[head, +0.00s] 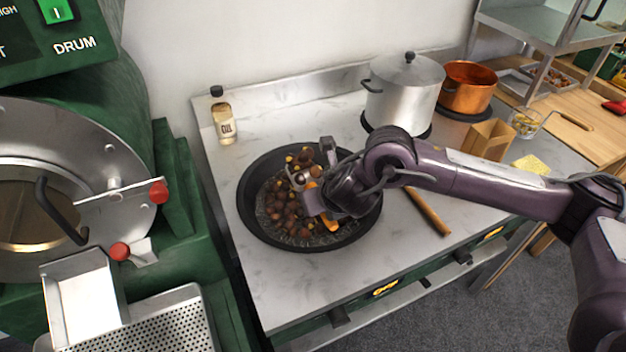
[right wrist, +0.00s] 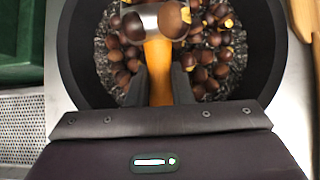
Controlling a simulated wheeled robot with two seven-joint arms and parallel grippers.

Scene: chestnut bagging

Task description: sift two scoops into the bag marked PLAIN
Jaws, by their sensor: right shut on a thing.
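A wide black pan (head: 252,222) sits on the pale marble worktop and holds brown chestnuts among dark grit. My right gripper (head: 318,198) is over the pan, shut on the orange handle of a metal scoop (head: 297,182). In the right wrist view, the gripper (right wrist: 160,82) has a finger on each side of the handle (right wrist: 158,62), and the scoop head (right wrist: 147,12) carries chestnuts. A brown paper bag (head: 487,140) stands at the back right; I see no readable marking on it. My left gripper is out of view.
An oil bottle (head: 224,120) stands behind the pan. A steel pot (head: 404,92), a copper pot (head: 467,88) and a glass bowl (head: 525,124) are at the back right. A wooden utensil (head: 428,212) lies right of the pan. A green drum machine (head: 180,190) stands left.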

